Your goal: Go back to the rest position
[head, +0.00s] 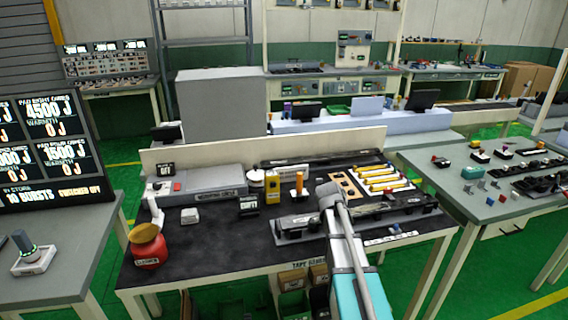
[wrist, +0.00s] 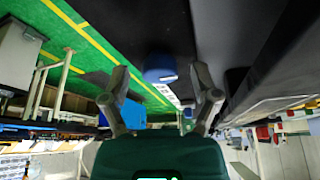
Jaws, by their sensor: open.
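My gripper (wrist: 159,72) shows in the wrist view with its two grey fingers spread wide apart. It is open, and I see nothing held between the fingers. A small blue rounded thing (wrist: 160,75) shows beyond the gap; I cannot tell what it is. In the head view, my teal and grey arm rises from the bottom edge over the front of the dark-topped workbench (head: 215,232). The gripper's fingers cannot be made out in the head view.
The bench holds a red jar (head: 147,247), a yellow device (head: 272,187), yellow-and-white strips (head: 385,179) and a dark clip fixture (head: 298,223). A grey side table (head: 470,207) with small parts stands right. A scoreboard (head: 50,150) stands left. Green floor (head: 405,265) shows between the tables.

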